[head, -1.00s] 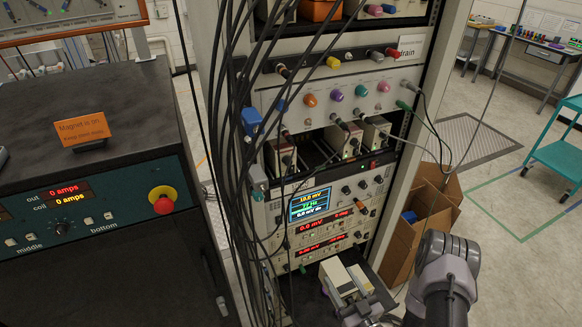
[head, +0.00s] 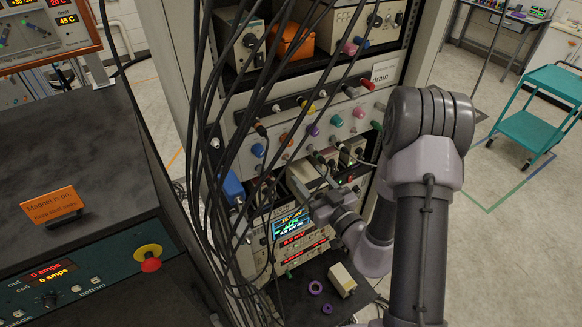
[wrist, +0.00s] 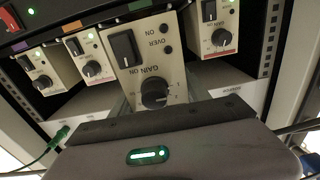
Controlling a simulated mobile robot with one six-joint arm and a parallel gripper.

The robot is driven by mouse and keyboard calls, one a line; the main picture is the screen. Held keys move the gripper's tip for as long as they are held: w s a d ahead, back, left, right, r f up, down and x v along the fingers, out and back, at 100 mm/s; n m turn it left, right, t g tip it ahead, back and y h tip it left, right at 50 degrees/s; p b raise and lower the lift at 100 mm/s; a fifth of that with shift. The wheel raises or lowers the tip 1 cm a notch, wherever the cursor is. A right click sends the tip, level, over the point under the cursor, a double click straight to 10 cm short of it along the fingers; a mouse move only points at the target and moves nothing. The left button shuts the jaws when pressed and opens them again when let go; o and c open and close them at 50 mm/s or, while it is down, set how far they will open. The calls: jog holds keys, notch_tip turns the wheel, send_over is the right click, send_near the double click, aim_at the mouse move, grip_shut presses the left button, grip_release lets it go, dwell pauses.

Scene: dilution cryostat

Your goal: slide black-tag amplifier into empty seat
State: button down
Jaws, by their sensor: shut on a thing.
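My gripper (head: 322,192) is shut on a cream amplifier module (head: 303,173) at the rack's module row in the head view. In the wrist view the held amplifier (wrist: 145,60) shows a black switch and a gain knob, with no lit lamp. It stands in the gap between neighbouring modules, and its front looks nearer to me than theirs. How deep it sits is hidden. My gripper's body (wrist: 180,145) covers its lower front, so I cannot see its tag. Seated modules (wrist: 90,58) with green lamps are on its left, and another module (wrist: 215,25) is on its right.
Black cables (head: 215,120) hang in front of the rack's left side. A spare cream module (head: 342,279) and purple rings (head: 315,288) lie on the low shelf. A teal cart (head: 535,120) stands at right. The orange magnet sign (head: 52,205) is on the left cabinet.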

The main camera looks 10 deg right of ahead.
aim_at(318, 192)
jog(key=p+x, duration=0.1)
jog(key=x, duration=0.7)
jog(key=shift+w, duration=0.4)
jog(key=shift+f, duration=0.6)
jog(key=shift+s+d+f, duration=0.1)
jog(key=shift+s+d, duration=0.05)
jog(key=c, duration=0.6)
grip_release()
jog(key=shift+f, duration=0.15)
jog(key=shift+o, duration=0.4)
jog(key=b+v, duration=0.2)
jog(key=v, duration=1)
jog(key=shift+r, duration=0.2)
